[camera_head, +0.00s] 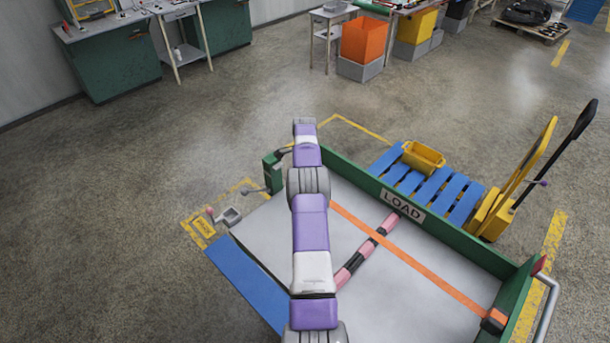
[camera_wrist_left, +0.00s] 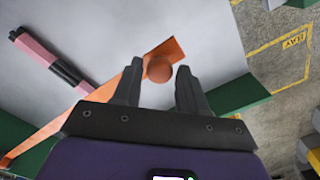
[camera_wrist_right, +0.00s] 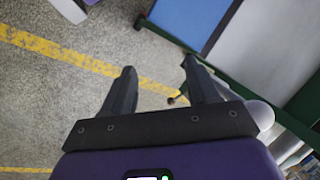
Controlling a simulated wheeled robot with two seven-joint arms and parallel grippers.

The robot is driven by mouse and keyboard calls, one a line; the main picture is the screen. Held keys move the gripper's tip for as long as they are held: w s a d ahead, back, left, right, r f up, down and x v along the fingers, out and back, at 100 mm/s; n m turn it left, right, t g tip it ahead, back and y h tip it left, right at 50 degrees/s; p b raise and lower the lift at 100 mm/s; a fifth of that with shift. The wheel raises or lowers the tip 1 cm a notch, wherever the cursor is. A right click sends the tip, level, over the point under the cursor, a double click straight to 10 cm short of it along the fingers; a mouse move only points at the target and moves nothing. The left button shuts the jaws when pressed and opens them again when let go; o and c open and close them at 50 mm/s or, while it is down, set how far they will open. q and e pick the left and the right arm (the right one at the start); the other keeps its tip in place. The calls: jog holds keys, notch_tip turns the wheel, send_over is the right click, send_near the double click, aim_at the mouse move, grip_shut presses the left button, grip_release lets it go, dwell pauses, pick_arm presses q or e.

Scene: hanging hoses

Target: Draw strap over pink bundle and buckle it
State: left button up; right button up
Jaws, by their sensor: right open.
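The pink bundle (camera_head: 355,262) with black bands lies on the grey cart bed; it also shows in the left wrist view (camera_wrist_left: 42,50). The orange strap (camera_head: 430,270) runs straight from the cart's near right corner across the bundle to behind my left arm. The arm hides this gripper in the head view. My right gripper (camera_wrist_right: 158,75) is open and empty, outside the cart.
The cart has a green wall (camera_head: 455,238) with a LOAD sign and a blue left edge (camera_head: 245,285). A blue pallet (camera_head: 430,190) with a yellow bin and a yellow pallet jack (camera_head: 490,213) stand beyond it. The floor left of the cart is clear.

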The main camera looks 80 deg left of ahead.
pick_arm(q)
notch_tip(320, 180, up, 8)
jog(key=shift+f, duration=0.2)
dwell(0.4)
